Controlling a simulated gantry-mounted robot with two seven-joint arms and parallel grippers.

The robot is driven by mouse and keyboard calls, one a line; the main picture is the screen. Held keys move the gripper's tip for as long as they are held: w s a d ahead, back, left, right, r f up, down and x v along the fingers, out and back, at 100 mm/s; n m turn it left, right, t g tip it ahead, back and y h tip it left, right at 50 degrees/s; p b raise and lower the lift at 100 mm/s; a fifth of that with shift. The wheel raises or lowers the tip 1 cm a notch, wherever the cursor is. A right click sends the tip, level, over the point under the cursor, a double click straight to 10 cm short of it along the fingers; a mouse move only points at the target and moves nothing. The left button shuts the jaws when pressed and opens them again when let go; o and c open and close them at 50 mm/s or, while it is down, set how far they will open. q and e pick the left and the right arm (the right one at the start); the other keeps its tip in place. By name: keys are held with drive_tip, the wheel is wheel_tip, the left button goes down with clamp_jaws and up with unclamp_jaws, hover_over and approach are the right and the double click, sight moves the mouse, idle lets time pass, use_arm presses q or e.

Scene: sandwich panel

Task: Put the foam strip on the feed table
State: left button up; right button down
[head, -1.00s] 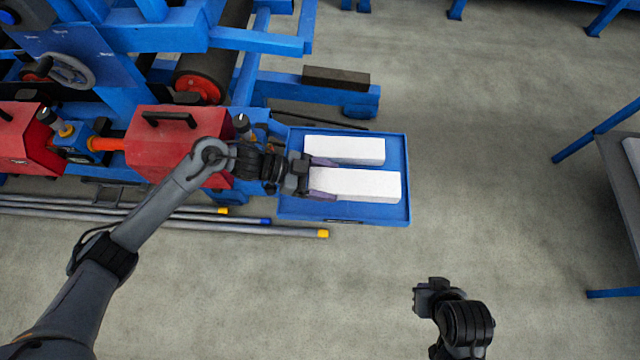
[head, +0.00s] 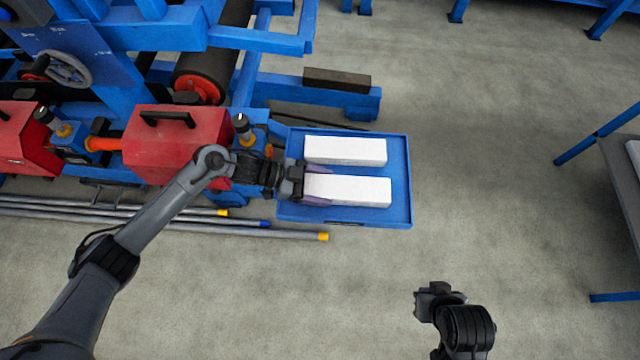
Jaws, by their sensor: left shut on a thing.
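The foam strip (head: 350,190) is a white block lying lengthwise over the near half of the blue feed table (head: 400,195). My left gripper (head: 316,184) is shut on its left end, one finger along each long side. The strip seems to rest on the table or sit just above it; I cannot tell which. A second white strip (head: 345,151) lies parallel to it on the far half, with a narrow blue gap between. My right gripper (head: 428,298) is over the floor at lower right, apart from both strips; its jaws are too unclear to read.
Red housings (head: 180,140) and the blue machine frame stand left of the table. Metal bars (head: 270,230) with coloured ends lie in front of it. A grey-topped bench (head: 618,180) stands at the right edge. The floor between table and bench is clear.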

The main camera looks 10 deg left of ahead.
use_arm(q)
drive_tip(key=shift+f, duration=0.2)
drive_tip(key=o, duration=1)
use_arm(e)
drive_tip(key=shift+a, duration=0.1)
use_arm(q)
drive_tip(key=shift+r, duration=0.15)
drive_tip(key=shift+r, duration=0.2)
drive_tip(key=p+v, duration=0.1)
drive_tip(key=v, duration=0.9)
drive_tip(key=shift+a, duration=0.2)
use_arm(e)
drive_tip(key=shift+r, duration=0.6)
drive_tip(key=c, duration=1.7)
unclamp_jaws()
drive_tip(key=o, duration=0.5)
drive_tip(key=shift+c, duration=0.2)
use_arm(q)
drive_tip(key=shift+v, duration=0.75)
use_arm(e)
drive_tip(key=o, duration=1.2)
drive_tip(key=shift+r, duration=0.1)
